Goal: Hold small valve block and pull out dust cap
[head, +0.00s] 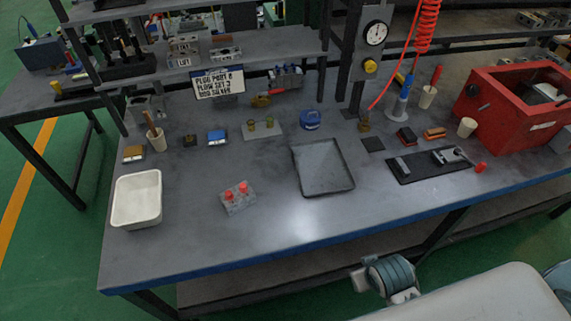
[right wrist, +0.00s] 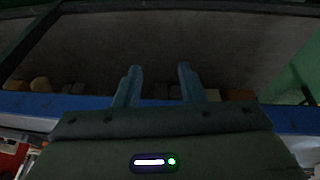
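A small grey valve block (head: 239,203) lies slightly turned on the workbench, left of the middle in the head view. Two red dust caps (head: 236,191) stand side by side on its top. No gripper touches it. My right gripper (right wrist: 158,86) shows in the right wrist view with its two fingers apart and nothing between them. My left gripper is in neither view.
A white bin (head: 136,226) stands left of the block and an empty grey tray (head: 351,184) right of it. A black mat (head: 400,176) with metal parts and a red toolbox (head: 480,114) are farther right. The bench front (head: 270,245) is clear. A sign (head: 219,84) hangs behind.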

